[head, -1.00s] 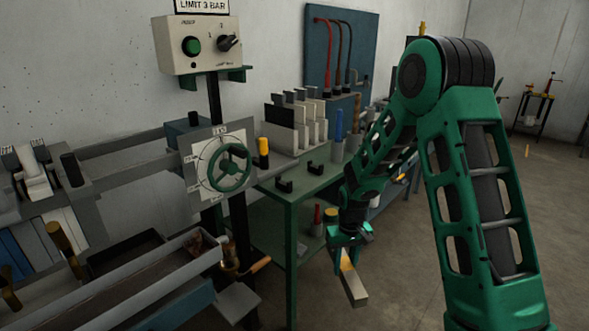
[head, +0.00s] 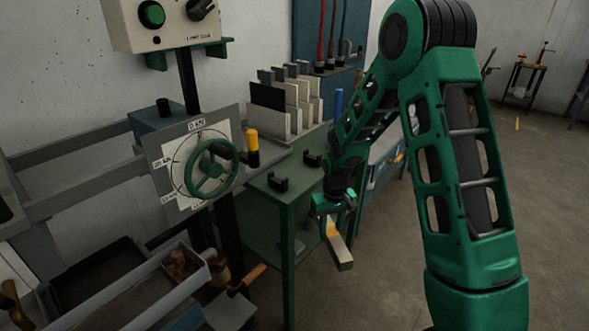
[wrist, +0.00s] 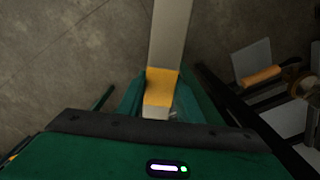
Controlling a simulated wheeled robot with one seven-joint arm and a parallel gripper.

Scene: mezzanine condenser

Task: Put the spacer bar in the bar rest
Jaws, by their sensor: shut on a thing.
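The spacer bar (head: 341,255) is a pale grey bar with a yellow band, and hangs out of my gripper (head: 332,212) towards the lower right. My gripper is shut on it at the yellow part. In the wrist view the bar (wrist: 170,35) runs from the gripper (wrist: 158,105) to the top edge, over bare floor. Two black notched brackets, which look like the bar rest (head: 278,184), stand on the green table behind and left of my gripper. Nothing lies in the nearer bracket. The bar is held apart from them, in front of the table.
The green table (head: 262,190) also holds a rack of pale plates (head: 285,105). A dial panel with a green handwheel (head: 211,170) and a yellow-topped lever (head: 252,148) stands to its left. A long trough (head: 130,290) is at lower left.

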